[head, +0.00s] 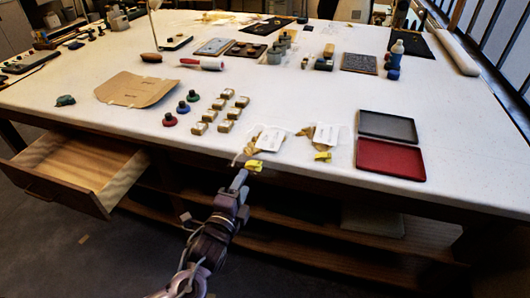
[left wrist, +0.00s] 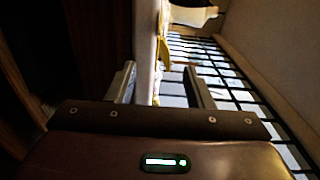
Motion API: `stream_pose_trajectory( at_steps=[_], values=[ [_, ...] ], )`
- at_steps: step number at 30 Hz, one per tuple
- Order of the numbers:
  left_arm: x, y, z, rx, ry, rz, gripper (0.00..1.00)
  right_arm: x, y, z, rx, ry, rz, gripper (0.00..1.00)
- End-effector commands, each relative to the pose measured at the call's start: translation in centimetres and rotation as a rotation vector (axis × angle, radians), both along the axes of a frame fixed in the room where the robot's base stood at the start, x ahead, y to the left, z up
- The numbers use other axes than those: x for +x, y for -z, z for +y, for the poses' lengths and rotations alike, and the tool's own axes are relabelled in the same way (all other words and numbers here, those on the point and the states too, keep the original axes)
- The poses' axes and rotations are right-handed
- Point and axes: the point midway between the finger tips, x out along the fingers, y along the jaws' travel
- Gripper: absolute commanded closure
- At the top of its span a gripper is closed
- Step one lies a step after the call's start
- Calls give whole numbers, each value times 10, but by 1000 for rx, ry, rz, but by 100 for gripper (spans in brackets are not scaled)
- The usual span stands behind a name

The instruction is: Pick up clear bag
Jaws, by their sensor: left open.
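Two clear bags with white cards and brownish contents lie near the table's front edge in the head view. The left bag (head: 268,139) and the right bag (head: 324,134) each have a yellow clip beside them, the left clip (head: 254,166) right at the edge and the right clip (head: 322,156) a little farther in. My left gripper (head: 241,178) is at the front edge, just below the left clip. The left wrist view shows its two fingers (left wrist: 162,84) apart, with the table edge and something yellow beyond them. My right gripper is not in view.
A red tray (head: 390,160) and a dark tray (head: 387,127) lie right of the bags. Several small gold-topped blocks (head: 225,112) stand to the left. An open wooden drawer (head: 82,166) juts out at the left, below the tabletop (head: 300,88).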

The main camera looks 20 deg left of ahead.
Motion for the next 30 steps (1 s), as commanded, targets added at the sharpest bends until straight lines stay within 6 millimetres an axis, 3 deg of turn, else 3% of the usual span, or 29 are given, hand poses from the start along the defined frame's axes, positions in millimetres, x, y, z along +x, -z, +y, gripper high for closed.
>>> stream_pose_trajectory(
  at_steps=[3, 10, 18, 27, 30],
  values=[
    [7, -10, -3, 13, 4, -22, 53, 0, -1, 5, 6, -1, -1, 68],
    [34, -11, -4, 12, 3, -21, 53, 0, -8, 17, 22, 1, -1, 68],
    [71, -7, -4, 11, 4, -20, 53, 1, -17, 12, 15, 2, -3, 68],
    [76, -5, -5, 10, 5, -18, 53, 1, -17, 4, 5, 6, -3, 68],
    [76, -5, -5, 10, 5, -18, 64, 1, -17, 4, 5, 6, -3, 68]
  ],
)
